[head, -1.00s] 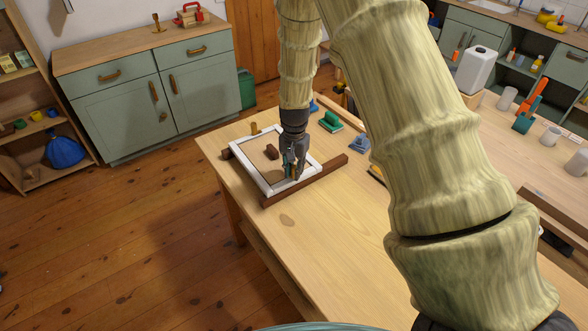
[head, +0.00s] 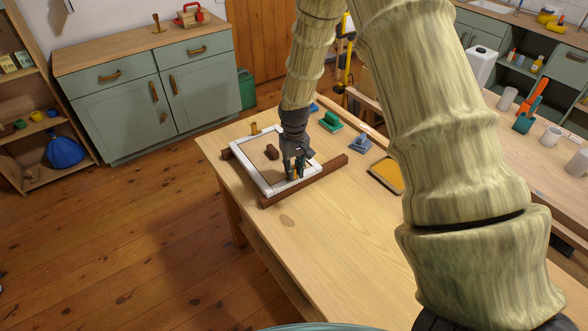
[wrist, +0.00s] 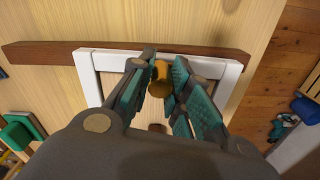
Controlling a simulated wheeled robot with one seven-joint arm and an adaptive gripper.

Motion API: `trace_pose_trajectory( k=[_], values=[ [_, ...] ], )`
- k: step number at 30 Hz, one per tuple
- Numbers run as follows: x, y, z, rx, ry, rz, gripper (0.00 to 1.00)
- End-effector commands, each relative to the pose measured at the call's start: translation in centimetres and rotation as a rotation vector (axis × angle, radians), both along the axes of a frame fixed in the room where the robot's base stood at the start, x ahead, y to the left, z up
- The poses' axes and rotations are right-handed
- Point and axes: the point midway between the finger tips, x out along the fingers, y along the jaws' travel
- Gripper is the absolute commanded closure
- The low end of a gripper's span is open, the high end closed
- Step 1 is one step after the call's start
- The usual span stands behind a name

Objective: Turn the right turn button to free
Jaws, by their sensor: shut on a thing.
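A white frame (head: 262,186) lies flat on the wooden table, with a dark brown rail (head: 330,167) along its near right side. My gripper (head: 296,174) is down at the frame's right side. In the wrist view my gripper (wrist: 161,88) has its teal-padded fingers on either side of an orange-brown turn button (wrist: 159,77) and is shut on it. The button sits at the frame's white bar (wrist: 112,62). In the head view the fingers largely hide it, and its exact angle cannot be told.
A dark brown block (head: 271,152) lies inside the frame. A small brass-coloured piece (head: 254,128) stands behind it. A green-handled tool (head: 331,122), a blue piece (head: 360,144) and a yellow tray (head: 386,173) lie to the right. The table's front is clear.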

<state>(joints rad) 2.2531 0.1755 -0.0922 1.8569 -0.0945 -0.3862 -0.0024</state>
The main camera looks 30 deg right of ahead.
Motion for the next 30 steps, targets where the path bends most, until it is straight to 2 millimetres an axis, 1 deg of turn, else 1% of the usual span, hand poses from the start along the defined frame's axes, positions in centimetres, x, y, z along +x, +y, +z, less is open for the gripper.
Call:
trace_pose_trajectory(
  k=[7, 20, 21, 23, 24, 25, 30],
  values=[
    [0.02, -0.02, 0.03, 0.0, 0.0, 0.057, 1.0],
    [0.03, 0.01, 0.03, 0.0, 0.0, 0.067, 1.0],
    [0.03, 0.01, 0.03, 0.0, 0.0, 0.066, 0.8],
    [0.03, 0.01, 0.03, 0.0, 0.0, 0.066, 0.69],
    [0.03, 0.01, 0.03, 0.0, 0.0, 0.066, 0.61],
    [0.03, 0.01, 0.03, 0.0, 0.0, 0.066, 0.58],
    [0.01, 0.01, 0.02, 0.0, 0.0, 0.066, 0.58]
  ],
)
